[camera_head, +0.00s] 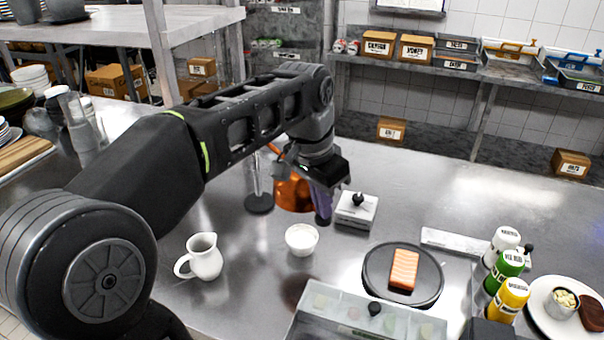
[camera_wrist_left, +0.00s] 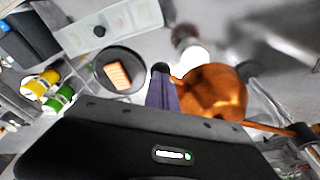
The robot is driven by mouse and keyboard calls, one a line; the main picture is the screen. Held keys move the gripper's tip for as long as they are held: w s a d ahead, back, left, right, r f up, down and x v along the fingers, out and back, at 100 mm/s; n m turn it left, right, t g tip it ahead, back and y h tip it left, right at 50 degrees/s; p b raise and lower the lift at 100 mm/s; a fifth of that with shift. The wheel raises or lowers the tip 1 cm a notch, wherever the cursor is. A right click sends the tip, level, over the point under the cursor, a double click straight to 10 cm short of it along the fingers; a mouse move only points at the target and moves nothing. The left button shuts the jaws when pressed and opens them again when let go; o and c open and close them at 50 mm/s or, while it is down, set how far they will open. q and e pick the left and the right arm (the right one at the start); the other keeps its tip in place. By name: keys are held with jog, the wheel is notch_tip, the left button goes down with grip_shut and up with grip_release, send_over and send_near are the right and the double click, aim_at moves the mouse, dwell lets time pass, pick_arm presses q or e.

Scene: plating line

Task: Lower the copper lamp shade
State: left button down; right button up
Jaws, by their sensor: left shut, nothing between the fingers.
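The copper lamp shade (camera_head: 293,192) hangs low over the steel counter, left of my left gripper (camera_head: 323,216). My left arm hides much of it in the head view. In the left wrist view the rounded copper shade (camera_wrist_left: 217,92) is close, with a copper-coloured bar (camera_wrist_left: 275,129) running to the right from it. My left gripper also shows there as purple fingers (camera_wrist_left: 161,75). They are shut and empty, pointing down beside the shade. I cannot tell whether they touch it. My right gripper is not visible.
A white cup (camera_head: 301,240) and a jug (camera_head: 203,258) stand in front. A white block with a black knob (camera_head: 357,208) is right of my gripper. A salmon piece (camera_head: 403,268) lies on a dark round plate (camera_head: 376,288). A lidded clear container (camera_head: 340,325) and bottles (camera_head: 508,262) are nearer.

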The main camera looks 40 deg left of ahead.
pick_arm(q)
jog(key=shift+s+b+x, duration=0.15)
jog(key=shift+b+x, duration=0.3)
jog(key=shift+x, duration=0.25)
jog(key=shift+s+b+x, duration=0.15)
jog(key=shift+b+x, duration=0.25)
jog(key=shift+x, duration=0.25)
jog(key=p+v, duration=0.2)
jog(key=v, duration=0.1)
jog(key=w+p+v, duration=0.1)
jog(key=p+v, duration=0.2)
jog(key=shift+w+r, duration=0.1)
jog(key=shift+r, duration=0.05)
dwell(0.6)
dwell(0.6)
